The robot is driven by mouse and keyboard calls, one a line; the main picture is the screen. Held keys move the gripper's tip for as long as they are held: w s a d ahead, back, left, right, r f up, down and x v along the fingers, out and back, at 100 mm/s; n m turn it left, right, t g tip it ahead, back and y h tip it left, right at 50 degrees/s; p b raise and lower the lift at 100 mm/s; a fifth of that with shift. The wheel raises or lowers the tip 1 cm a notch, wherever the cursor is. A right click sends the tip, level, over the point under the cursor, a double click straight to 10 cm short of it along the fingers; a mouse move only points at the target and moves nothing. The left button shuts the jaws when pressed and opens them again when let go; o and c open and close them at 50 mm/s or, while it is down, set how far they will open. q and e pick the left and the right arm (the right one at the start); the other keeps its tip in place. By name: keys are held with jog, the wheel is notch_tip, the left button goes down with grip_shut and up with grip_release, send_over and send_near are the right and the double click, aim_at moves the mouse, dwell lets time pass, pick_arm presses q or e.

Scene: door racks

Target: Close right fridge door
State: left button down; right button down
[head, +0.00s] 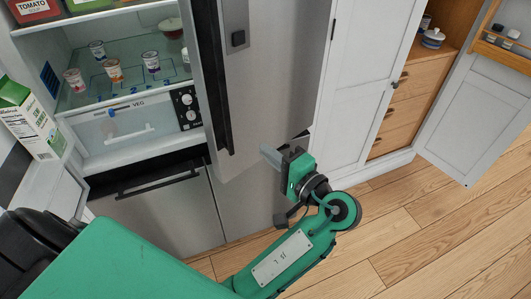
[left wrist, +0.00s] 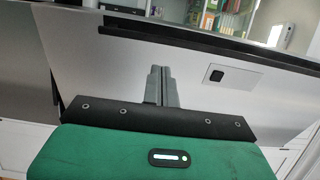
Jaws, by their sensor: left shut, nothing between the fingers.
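The right fridge door (head: 275,75) is a brushed steel panel with a long dark handle along its left side. It stands ajar, its lower edge slanting out from the fridge body. My left gripper (head: 268,153) is at the door's lower edge, with its fingers together and empty. In the left wrist view, the shut fingers (left wrist: 160,82) point at the steel door panel (left wrist: 195,85), with a small black square beside them. I cannot tell whether they touch it. My right gripper is not in view.
The fridge's left side is open, showing a glass shelf (head: 120,85) with several cups and a veg drawer (head: 135,130). A milk carton (head: 30,115) stands in the open left door. A white cabinet (head: 370,80) is at right. Wooden floor (head: 420,220) is clear at lower right.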

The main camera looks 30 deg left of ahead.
pick_arm(q)
jog(key=b, duration=0.2)
send_near(230, 121)
jog(key=x, duration=0.5)
jog(key=shift+a+f, duration=0.15)
jog(key=shift+a, duration=0.05)
jog(key=shift+w+a, duration=0.25)
jog(key=shift+a, duration=0.5)
